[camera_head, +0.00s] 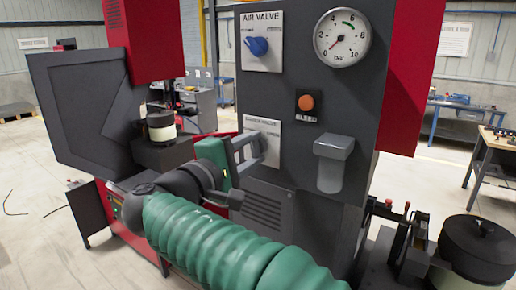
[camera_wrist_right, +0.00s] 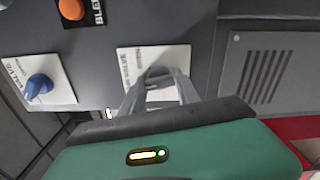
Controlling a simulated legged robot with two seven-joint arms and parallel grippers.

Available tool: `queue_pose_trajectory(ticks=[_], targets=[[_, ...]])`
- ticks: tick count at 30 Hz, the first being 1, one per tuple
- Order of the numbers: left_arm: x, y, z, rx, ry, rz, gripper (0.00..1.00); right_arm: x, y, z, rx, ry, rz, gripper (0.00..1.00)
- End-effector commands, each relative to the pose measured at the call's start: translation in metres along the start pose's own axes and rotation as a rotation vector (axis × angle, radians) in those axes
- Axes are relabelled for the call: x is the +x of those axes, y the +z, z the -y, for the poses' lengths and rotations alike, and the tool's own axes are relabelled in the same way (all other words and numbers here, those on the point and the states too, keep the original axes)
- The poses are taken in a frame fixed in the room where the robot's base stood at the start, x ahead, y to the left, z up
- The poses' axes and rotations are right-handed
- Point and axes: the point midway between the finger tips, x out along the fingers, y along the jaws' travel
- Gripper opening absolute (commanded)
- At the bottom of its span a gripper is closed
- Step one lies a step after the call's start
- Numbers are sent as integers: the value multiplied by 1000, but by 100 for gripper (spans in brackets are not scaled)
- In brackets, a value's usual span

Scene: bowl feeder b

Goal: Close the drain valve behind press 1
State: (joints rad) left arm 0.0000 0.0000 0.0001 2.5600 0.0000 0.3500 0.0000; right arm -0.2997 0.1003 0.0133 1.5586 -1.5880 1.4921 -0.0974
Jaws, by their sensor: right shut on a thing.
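The drain valve plate (camera_head: 272,138) is white and sits low on the dark press panel, its lettering partly covered. My right gripper (camera_head: 258,150) reaches it from the lower left, its grey fingers in front of the plate. In the right wrist view the plate (camera_wrist_right: 130,62) lies straight ahead, and the fingers of the right gripper (camera_wrist_right: 160,84) are closed around a grey knob (camera_wrist_right: 158,74) on it. The knob is mostly hidden, so I cannot tell its turn angle. My left gripper is not in view.
Above is the air valve's blue knob (camera_head: 257,46), with a pressure gauge (camera_head: 342,36) beside it. An orange bleed button (camera_head: 306,102) and a grey filter housing (camera_head: 332,160) stick out to the right. A black-lidded bowl feeder (camera_head: 478,248) stands at the lower right.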

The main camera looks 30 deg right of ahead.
Motion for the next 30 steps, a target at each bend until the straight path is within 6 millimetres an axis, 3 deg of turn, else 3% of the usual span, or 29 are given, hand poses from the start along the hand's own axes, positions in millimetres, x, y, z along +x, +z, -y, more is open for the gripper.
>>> queue_pose_trajectory(ticks=[15, 30], targets=[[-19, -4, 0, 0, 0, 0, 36, -2, -4, 9, -453, -10, -14, 0], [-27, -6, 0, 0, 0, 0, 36, 2, -2, 12, -619, -11, -13, 0]])
